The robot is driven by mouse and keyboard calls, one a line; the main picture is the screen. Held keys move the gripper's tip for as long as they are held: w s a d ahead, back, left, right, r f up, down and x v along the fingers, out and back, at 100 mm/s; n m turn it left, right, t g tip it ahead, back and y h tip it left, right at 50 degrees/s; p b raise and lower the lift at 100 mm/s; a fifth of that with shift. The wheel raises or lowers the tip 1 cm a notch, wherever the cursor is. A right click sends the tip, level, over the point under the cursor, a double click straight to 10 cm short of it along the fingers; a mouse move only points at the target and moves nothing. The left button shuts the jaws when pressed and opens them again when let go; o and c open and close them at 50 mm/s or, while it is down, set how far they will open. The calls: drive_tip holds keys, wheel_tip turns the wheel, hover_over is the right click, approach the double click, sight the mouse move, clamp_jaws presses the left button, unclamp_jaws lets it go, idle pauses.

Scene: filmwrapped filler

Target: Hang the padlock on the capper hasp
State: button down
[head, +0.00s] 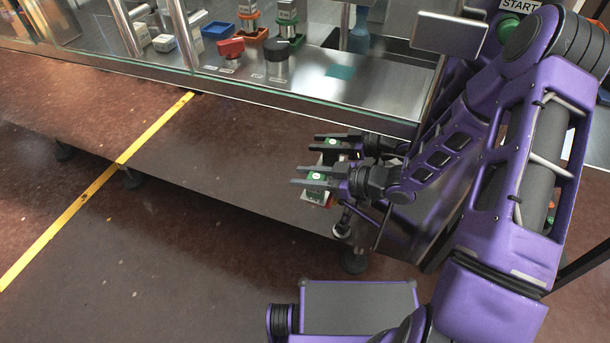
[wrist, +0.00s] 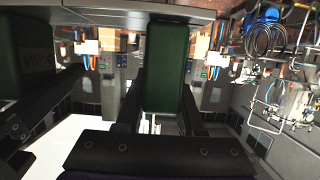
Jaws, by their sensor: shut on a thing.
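My gripper (head: 300,175) is low in front of the machine in the head view, its dark fingers pointing left. It is shut on a small green block, the padlock (head: 316,177) by its place in the grip, with a pale and red part showing below the fingers. In the wrist view the green padlock body (wrist: 165,65) stands between the two dark fingers (wrist: 160,105). Its shackle cannot be made out. A second, similar gripper shape just behind looks like a reflection in the shiny front panel. I cannot pick out the capper hasp in either view.
The machine's steel deck (head: 385,100) lies behind a glass edge, above and behind my gripper. It carries a red knob (head: 230,47), a black knob (head: 276,52) and several small blocks. A green START button (head: 508,27) is at upper right. Floor at left is clear.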

drive_tip(key=shift+c, duration=2.2)
unclamp_jaws()
drive_tip(key=shift+d, duration=0.1)
drive_tip(key=p+v, duration=0.2)
drive_tip(key=v, duration=1.5)
